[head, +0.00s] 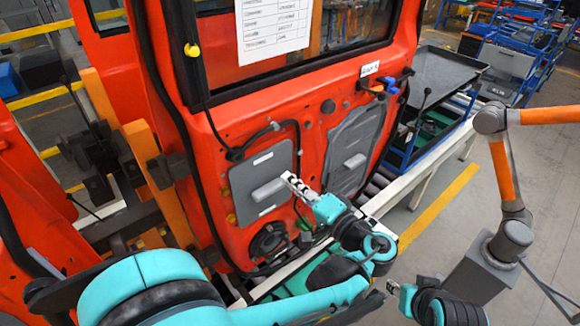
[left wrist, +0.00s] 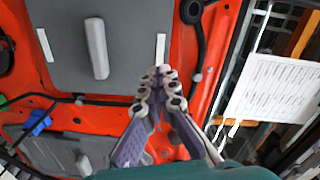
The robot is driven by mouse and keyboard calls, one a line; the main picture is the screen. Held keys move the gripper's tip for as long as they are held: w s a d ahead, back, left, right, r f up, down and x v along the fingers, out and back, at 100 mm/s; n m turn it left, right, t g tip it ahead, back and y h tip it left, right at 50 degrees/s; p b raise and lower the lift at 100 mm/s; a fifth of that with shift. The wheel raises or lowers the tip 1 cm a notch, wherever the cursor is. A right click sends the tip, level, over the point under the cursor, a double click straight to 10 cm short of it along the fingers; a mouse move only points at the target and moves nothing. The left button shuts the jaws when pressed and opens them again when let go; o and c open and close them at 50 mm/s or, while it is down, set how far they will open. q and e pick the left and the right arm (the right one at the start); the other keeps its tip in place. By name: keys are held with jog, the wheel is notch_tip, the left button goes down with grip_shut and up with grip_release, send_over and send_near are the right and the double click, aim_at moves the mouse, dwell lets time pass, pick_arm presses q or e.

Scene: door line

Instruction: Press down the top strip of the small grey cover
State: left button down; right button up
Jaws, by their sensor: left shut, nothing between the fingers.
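The small grey cover (head: 243,181) is the left panel on the red door, with a raised light handle (head: 268,190) in its middle. Its white top strip (head: 262,158) lies near the upper edge, and another white strip (head: 267,211) near the lower edge. In the left wrist view the cover (left wrist: 70,70) appears turned, with the top strip (left wrist: 161,46) on its right side. My left gripper (head: 286,177) is shut and empty, in front of the cover's right part. In the left wrist view its fingertips (left wrist: 158,71) overlap the strip's near end; contact cannot be told. My right gripper (head: 391,287) is low, its opening unclear.
A larger grey cover (head: 352,140) with its own handle is to the right on the door. A black cable (head: 238,148) runs above the small cover, and a round speaker (head: 269,241) sits below. A paper sheet (head: 273,27) hangs on the window. An orange-grey robot arm (head: 507,170) stands right.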

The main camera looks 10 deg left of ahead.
aim_at(263, 158)
pick_arm(q)
jog(key=w+a+m, duration=0.1)
jog(key=a, duration=0.1)
jog(key=w+a+m, duration=0.1)
jog(key=w+a+m+p, duration=0.1)
jog(key=w+a, duration=0.1)
jog(key=shift+a, duration=0.3)
jog(key=shift+w+a, duration=0.3)
jog(key=shift+a, duration=0.05)
pick_arm(e)
jog(key=shift+r, duration=0.9)
pick_arm(q)
jog(key=shift+w+a, duration=0.2)
jog(key=shift+a, duration=0.1)
pick_arm(e)
jog(key=shift+f, duration=0.15)
dwell(0.9)
dwell(0.3)
pick_arm(q)
jog(key=shift+s+d, duration=0.3)
jog(key=shift+d, duration=0.2)
jog(key=shift+b+v, duration=0.5)
jog(key=shift+v, duration=2.4)
pick_arm(e)
jog(key=shift+f, duration=0.35)
